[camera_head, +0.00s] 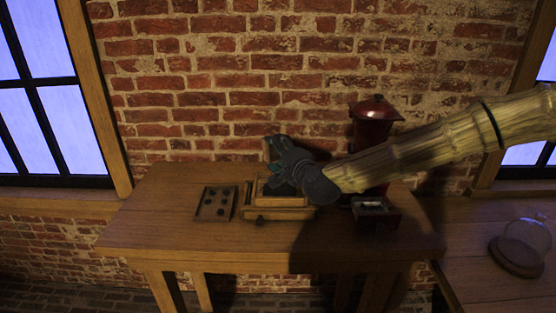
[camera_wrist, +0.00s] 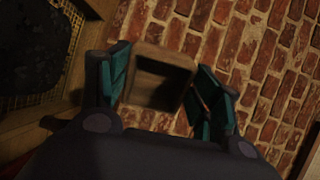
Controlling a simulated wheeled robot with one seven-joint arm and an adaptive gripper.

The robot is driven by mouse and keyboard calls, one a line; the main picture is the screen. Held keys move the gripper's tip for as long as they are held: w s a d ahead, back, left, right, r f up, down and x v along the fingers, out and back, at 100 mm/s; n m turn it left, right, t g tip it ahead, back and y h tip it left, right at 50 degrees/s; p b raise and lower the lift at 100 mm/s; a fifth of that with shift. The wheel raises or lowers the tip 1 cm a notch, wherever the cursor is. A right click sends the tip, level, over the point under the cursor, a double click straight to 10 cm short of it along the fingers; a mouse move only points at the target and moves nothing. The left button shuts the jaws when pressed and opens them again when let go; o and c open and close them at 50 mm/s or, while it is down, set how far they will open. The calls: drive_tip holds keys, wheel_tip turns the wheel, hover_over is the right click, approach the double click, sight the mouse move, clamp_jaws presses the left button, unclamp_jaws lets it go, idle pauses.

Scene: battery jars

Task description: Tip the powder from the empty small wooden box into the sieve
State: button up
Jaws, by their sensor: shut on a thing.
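The small wooden box (camera_wrist: 160,78) is between the fingers of my gripper (camera_wrist: 160,88) in the wrist view. Its open side faces the camera, and its inside is dark, so I cannot tell whether powder is left in it. The sieve (camera_wrist: 52,105), a wooden frame with yellowish mesh, shows at the left of the wrist view with a heap of dark powder (camera_wrist: 30,42) on it. In the head view my gripper (camera_head: 275,158) is above the back of the sieve (camera_head: 283,201) on the table. The box is mostly hidden there by the gripper.
A tray with several dark round pieces (camera_head: 215,204) lies left of the sieve. A glass dome (camera_head: 524,240) is on the right table. The table's front left is clear.

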drive_tip(key=shift+s+d+f+t+y+b, duration=0.2)
drive_tip(key=shift+t+b, duration=0.25)
drive_tip(key=shift+b, duration=1.3)
drive_tip(key=shift+s+a+f+t+y+b, duration=0.15)
drive_tip(key=shift+t+y+b, duration=0.2)
drive_tip(key=shift+b, duration=1.45)
drive_tip(key=shift+s+d+f+t+y+b, duration=0.15)
drive_tip(key=shift+t+b, duration=0.35)
drive_tip(key=shift+b, duration=1.25)
drive_tip(key=shift+d+r+b, duration=0.1)
drive_tip(key=shift+r+b, duration=0.05)
drive_tip(key=shift+b, duration=0.8)
drive_tip(key=shift+w+r+p, duration=0.15)
drive_tip(key=shift+r+p, duration=0.25)
drive_tip(key=shift+p, duration=1.4)
drive_tip(key=g+p, duration=0.1)
drive_tip(key=p, duration=0.2)
drive_tip(key=g+h+p, duration=0.1)
drive_tip(key=p, duration=0.3)
drive_tip(key=g+p, duration=0.1)
drive_tip(key=p, duration=0.3)
drive_tip(key=shift+w+a+r+h, duration=0.35)
drive_tip(key=shift+w+a+h, duration=0.05)
